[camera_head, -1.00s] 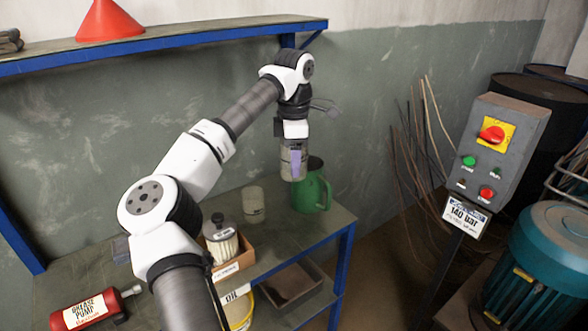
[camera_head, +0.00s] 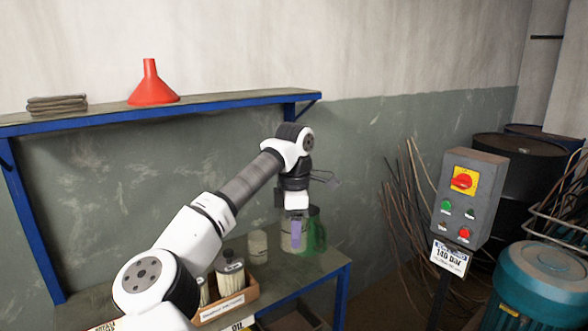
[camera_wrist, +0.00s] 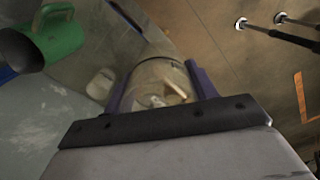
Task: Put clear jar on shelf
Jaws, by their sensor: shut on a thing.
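My gripper (camera_head: 294,240) is shut on a clear jar (camera_head: 285,241), in front of the green jug in the head view. In the wrist view the jar (camera_wrist: 158,72) is between the purple fingers of my gripper (camera_wrist: 160,84), with small pale pieces showing inside. Its underside and clearance from the bench cannot be told. The blue-edged shelf (camera_head: 222,102) runs along the wall, above and to the left of my gripper. It carries a red funnel (camera_head: 152,88) and a dark folded stack (camera_head: 57,104).
A second clear jar (camera_head: 257,247) stands on the bench left of the green jug (camera_head: 316,232). A box of filters (camera_head: 229,303) is nearer. The shelf looks bare right of the funnel. A control box (camera_head: 467,200) and teal motor (camera_head: 545,285) stand right.

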